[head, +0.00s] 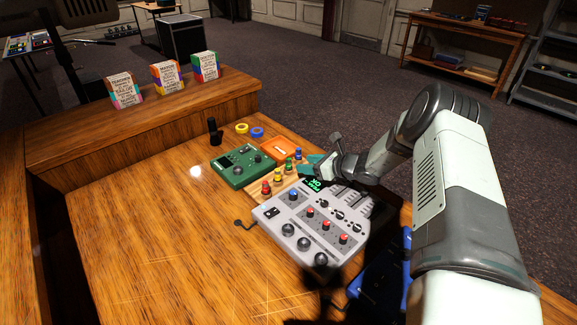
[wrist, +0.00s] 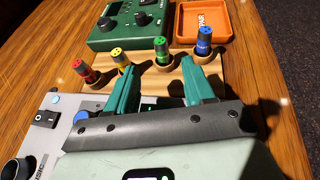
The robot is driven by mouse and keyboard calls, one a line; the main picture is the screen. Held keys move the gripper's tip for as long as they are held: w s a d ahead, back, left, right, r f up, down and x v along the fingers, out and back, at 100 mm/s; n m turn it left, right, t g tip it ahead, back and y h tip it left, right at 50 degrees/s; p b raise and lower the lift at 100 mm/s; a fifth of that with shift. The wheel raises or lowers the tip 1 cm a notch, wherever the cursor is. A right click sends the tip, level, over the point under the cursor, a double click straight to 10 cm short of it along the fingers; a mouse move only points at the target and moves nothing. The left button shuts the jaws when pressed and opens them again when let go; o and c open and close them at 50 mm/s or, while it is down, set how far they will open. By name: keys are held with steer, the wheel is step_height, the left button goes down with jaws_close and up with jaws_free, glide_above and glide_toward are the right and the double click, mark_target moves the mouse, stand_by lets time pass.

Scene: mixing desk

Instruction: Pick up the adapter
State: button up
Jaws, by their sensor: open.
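Several adapters stand upright in a row in a wooden rack (wrist: 150,84): red (wrist: 83,69), yellow (wrist: 121,60), green (wrist: 162,48) and blue (wrist: 204,38). They also show in the head view as red (head: 266,188), yellow (head: 278,175), green (head: 289,164) and blue (head: 298,153). My gripper (wrist: 159,67) is open and empty, with its green fingers pointing at the row. In the wrist view the green adapter is just beyond the gap between the fingertips. I cannot tell whether a finger touches anything. In the head view my gripper (head: 312,165) is right of the green adapter.
A grey mixer (head: 313,228) lies in front of the rack, partly under my arm. A green device (head: 242,166) and an orange tray (head: 283,147) are behind it. Tape rolls (head: 242,128) and a black upright object (head: 214,132) stand farther back. The desk's left side is clear.

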mark_target(292, 170)
steer(key=x, duration=0.7)
steer(key=shift+w+a+r, duration=0.1)
steer(key=shift+w, duration=0.15)
steer(key=shift+c, duration=0.5)
jaws_close()
